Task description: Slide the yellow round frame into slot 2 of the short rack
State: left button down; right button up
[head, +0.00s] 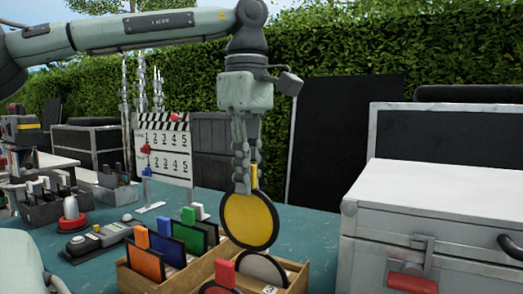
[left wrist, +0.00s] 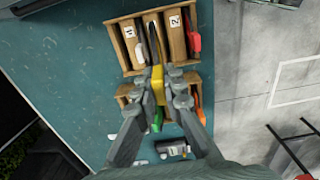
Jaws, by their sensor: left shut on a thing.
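The yellow round frame (head: 248,220) has a black rim and a yellow handle on top. My left gripper (head: 243,187) is shut on that handle, which also shows in the left wrist view (left wrist: 158,85). The frame hangs upright above and behind the short wooden rack (head: 297,279), apart from it as far as I can tell. A grey disc (head: 263,267) shows at the rack. My right gripper is out of view.
A longer wooden rack (head: 150,282) holds frames with orange, blue and green handles, close on the left. A white case (head: 440,195) stands close on the right.

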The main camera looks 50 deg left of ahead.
aim_at(244, 218)
pick_arm(q)
jog(key=f, duration=0.1)
jog(key=s+f, duration=0.1)
jog(key=f, duration=0.2)
jog(key=shift+s+d+f, duration=0.2)
jog(key=shift+d, duration=0.15)
jog(key=shift+f+b, duration=0.45)
jog(key=shift+f, duration=0.4)
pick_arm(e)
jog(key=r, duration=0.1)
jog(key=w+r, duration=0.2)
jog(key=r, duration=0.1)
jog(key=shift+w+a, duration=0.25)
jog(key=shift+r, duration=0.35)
pick_arm(q)
jog(key=shift+f, duration=0.2)
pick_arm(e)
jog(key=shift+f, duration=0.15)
